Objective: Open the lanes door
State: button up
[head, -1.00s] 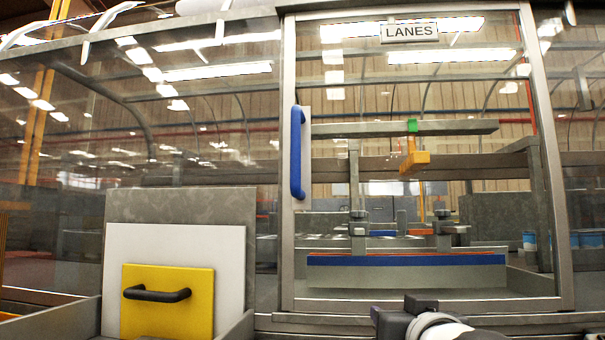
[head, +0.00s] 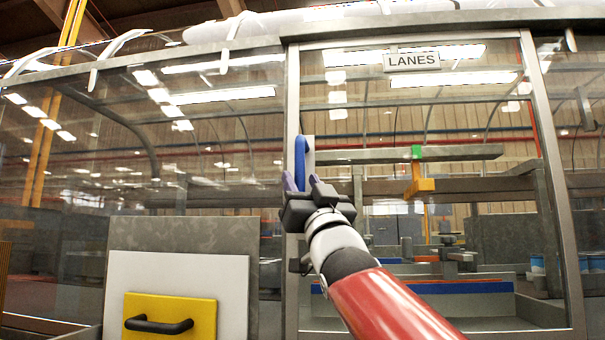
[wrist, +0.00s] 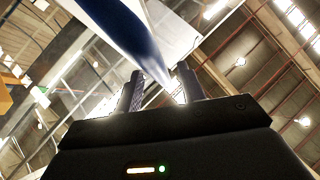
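The lanes door is a clear panel in a grey metal frame (head: 292,90), with a "LANES" sign (head: 411,61) at its top. It stands shut in the head view. Its upright blue handle (head: 301,150) is on a white plate at the door's left edge. It also shows large and blurred in the wrist view (wrist: 125,35). My gripper (head: 301,183) is at the handle's lower part, with one finger on each side of it. The fingers look apart in the wrist view (wrist: 158,85), with the handle running toward the gap between them. My arm hides the handle's lower end.
A yellow panel with a black handle (head: 170,317) sits on a white board (head: 225,275) at lower left. Behind the door are grey rails, an orange block (head: 420,186) and a green block (head: 416,152). Clear panels flank the door.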

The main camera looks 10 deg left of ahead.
jog(key=shift+w+a+r, duration=0.1)
jog(key=shift+w+r, duration=0.1)
grip_shut()
dwell(0.3)
